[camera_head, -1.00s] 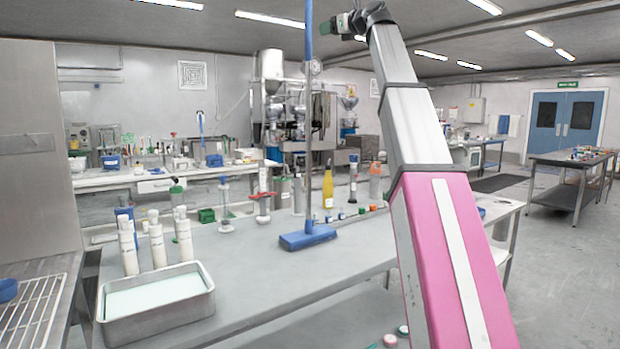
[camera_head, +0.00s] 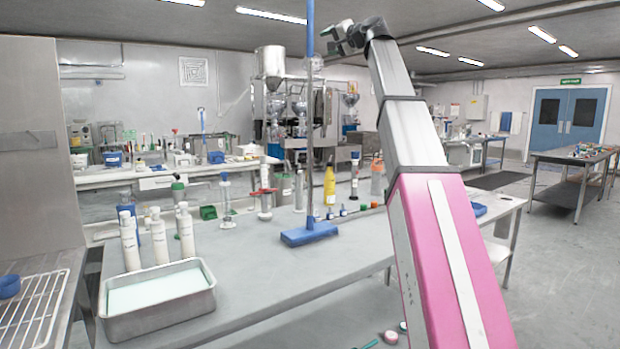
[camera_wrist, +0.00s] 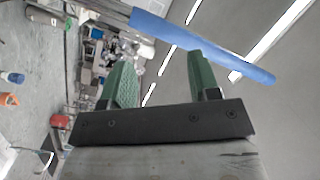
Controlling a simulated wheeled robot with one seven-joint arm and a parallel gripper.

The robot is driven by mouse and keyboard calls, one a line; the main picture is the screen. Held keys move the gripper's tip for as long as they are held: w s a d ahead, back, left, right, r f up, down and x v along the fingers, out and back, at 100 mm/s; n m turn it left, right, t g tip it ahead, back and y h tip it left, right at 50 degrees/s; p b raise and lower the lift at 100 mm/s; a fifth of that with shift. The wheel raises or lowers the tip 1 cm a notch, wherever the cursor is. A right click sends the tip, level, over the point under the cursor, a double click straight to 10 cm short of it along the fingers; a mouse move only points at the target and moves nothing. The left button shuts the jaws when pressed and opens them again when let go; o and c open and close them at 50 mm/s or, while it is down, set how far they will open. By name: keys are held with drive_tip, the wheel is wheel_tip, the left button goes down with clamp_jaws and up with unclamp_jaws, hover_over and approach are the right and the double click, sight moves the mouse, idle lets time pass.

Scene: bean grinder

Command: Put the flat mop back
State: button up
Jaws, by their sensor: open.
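The flat mop stands upright with its blue flat head (camera_head: 309,234) on the grey table. My gripper (camera_head: 334,38) is raised high, just right of the upper handle in the head view, open and empty. In the wrist view, the blue handle (camera_wrist: 185,38) crosses slantwise beyond the tips of my two green fingers (camera_wrist: 160,75). It does not look to be between them; whether it touches is unclear.
The table (camera_head: 250,275) also holds a metal tray (camera_head: 160,304) of pale liquid, white bottles (camera_head: 158,240), a yellow bottle (camera_head: 330,186) and several small jars. A wire rack (camera_head: 35,305) is at the left. Clear tabletop lies in front of the mop head.

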sight(312, 52)
drive_tip(key=w+a+n, duration=0.1)
drive_tip(key=n, duration=0.2)
drive_tip(key=w+a+f+n, duration=0.1)
drive_tip(key=w+a+n, duration=0.1)
drive_tip(key=n, duration=0.2)
drive_tip(key=w+a+f+n, duration=0.1)
drive_tip(key=n, duration=0.2)
drive_tip(key=shift+w+a+f+n, duration=0.1)
drive_tip(key=shift+w+a+n, duration=0.1)
drive_tip(key=shift+n, duration=0.2)
drive_tip(key=shift+r+x, duration=0.2)
drive_tip(key=shift+x, duration=1.05)
drive_tip(key=shift+r+x, duration=0.2)
drive_tip(key=shift+x, duration=1.1)
clamp_jaws()
